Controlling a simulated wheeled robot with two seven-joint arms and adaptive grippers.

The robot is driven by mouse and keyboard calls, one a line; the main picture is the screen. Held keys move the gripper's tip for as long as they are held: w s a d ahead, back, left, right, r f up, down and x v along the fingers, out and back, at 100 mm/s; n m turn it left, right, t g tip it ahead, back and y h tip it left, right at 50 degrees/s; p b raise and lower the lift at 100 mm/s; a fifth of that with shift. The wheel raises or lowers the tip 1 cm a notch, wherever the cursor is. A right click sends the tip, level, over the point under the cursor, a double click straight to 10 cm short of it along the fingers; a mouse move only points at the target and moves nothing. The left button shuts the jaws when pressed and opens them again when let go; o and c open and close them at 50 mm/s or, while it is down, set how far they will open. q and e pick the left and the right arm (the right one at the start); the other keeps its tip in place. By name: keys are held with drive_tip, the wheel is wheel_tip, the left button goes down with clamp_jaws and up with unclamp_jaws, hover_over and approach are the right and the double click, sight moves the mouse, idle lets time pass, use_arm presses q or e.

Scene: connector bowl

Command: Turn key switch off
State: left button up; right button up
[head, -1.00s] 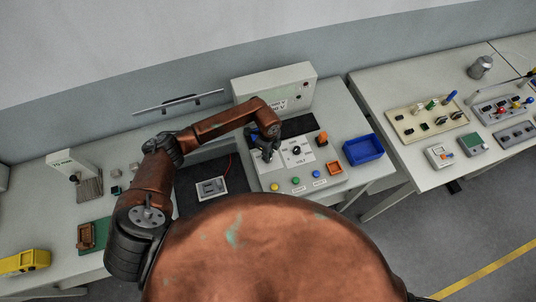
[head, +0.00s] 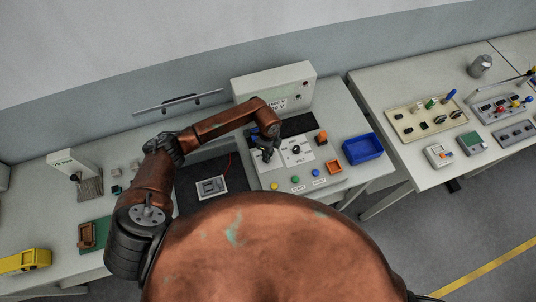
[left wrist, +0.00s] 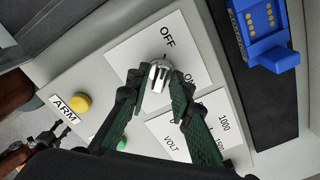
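The key switch (left wrist: 160,74) is a small silver knob on a white plate, with OFF printed above it and ON to its lower right in the left wrist view. Its raised grip lies between my left gripper's dark green fingertips (left wrist: 161,82), which appear closed on its two sides. Its upper end faces roughly toward the OFF label (left wrist: 168,37). In the head view, my left gripper (head: 267,154) is over the left plate of the control panel (head: 262,178), hiding the switch. My right gripper is not in view.
A black VOLT dial (head: 295,149) sits right beside the switch. Yellow (head: 274,185), green (head: 295,179) and blue (head: 316,173) buttons line the panel's front. A grey cabinet (head: 285,82) stands behind. A blue bin (head: 362,149) is to the right.

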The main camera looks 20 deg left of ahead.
use_arm(q)
drive_tip(key=shift+o, duration=0.8)
drive_tip(key=shift+a+r, duration=0.1)
drive_tip(key=shift+r, duration=0.1)
wheel_tip(320, 180, up, 12)
drive_tip(key=shift+f, duration=0.2)
